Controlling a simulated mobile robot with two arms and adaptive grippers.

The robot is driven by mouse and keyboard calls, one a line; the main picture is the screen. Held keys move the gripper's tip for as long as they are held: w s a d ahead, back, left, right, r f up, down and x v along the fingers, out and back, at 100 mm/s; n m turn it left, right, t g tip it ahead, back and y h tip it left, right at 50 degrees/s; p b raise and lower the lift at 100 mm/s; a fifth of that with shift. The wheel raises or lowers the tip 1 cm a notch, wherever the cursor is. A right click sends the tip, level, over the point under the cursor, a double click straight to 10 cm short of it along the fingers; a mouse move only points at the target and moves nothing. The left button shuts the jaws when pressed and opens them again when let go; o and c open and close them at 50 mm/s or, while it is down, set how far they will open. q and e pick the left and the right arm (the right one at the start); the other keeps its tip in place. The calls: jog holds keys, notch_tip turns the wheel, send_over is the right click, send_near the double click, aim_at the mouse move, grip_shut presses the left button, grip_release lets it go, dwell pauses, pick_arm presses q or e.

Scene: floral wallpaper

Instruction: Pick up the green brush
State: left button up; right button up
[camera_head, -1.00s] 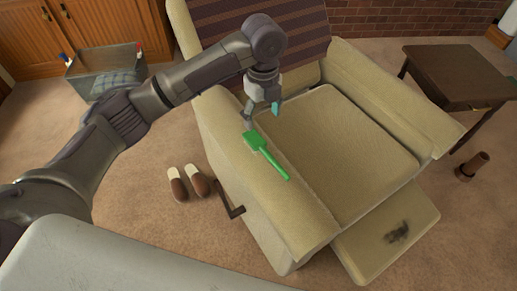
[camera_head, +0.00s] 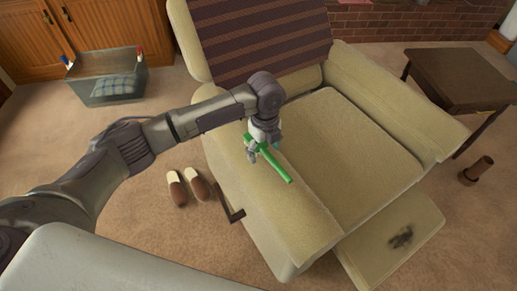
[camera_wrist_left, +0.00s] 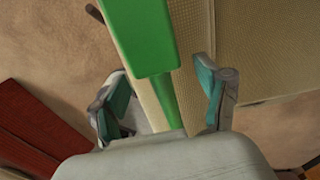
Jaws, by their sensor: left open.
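The green brush (camera_head: 275,165) lies on the left armrest of the beige armchair (camera_head: 345,140). In the head view its handle points toward the lower right and its head is partly hidden by my left gripper (camera_head: 258,151). In the left wrist view the brush (camera_wrist_left: 140,38) runs between the two teal-padded fingers of the gripper (camera_wrist_left: 165,100), with a gap on each side. My right gripper is not in view.
A dark wooden side table (camera_head: 460,75) stands right of the chair. Slippers (camera_head: 187,187) and a grey bin (camera_head: 106,82) are on the carpet at left. A brown cup-like object (camera_head: 476,171) stands at right. A dark smudge (camera_head: 401,237) is on the footrest.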

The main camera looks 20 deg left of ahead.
aim_at(267, 150)
pick_arm(q)
jog(key=shift+f, duration=0.1)
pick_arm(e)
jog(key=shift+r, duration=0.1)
pick_arm(q)
jog(key=c, duration=1.4)
jog(key=shift+r, duration=0.45)
jog(key=r, duration=0.2)
jog(key=r+p, duration=0.1)
jog(key=r, duration=0.1)
jog(key=shift+s+d, duration=0.1)
jog(key=shift+d, duration=0.3)
jog(key=s+d+r, duration=0.1)
jog(key=d+r, duration=0.1)
jog(key=d, duration=0.1)
jog(key=s+d+r+p, duration=0.1)
jog(key=s+d+r, duration=0.1)
jog(key=d, duration=0.1)
jog(key=s+d+r, duration=0.1)
jog(key=d+r, duration=0.1)
jog(key=d, duration=0.2)
jog(key=shift+s+r, duration=0.1)
jog(key=shift+s, duration=0.05)
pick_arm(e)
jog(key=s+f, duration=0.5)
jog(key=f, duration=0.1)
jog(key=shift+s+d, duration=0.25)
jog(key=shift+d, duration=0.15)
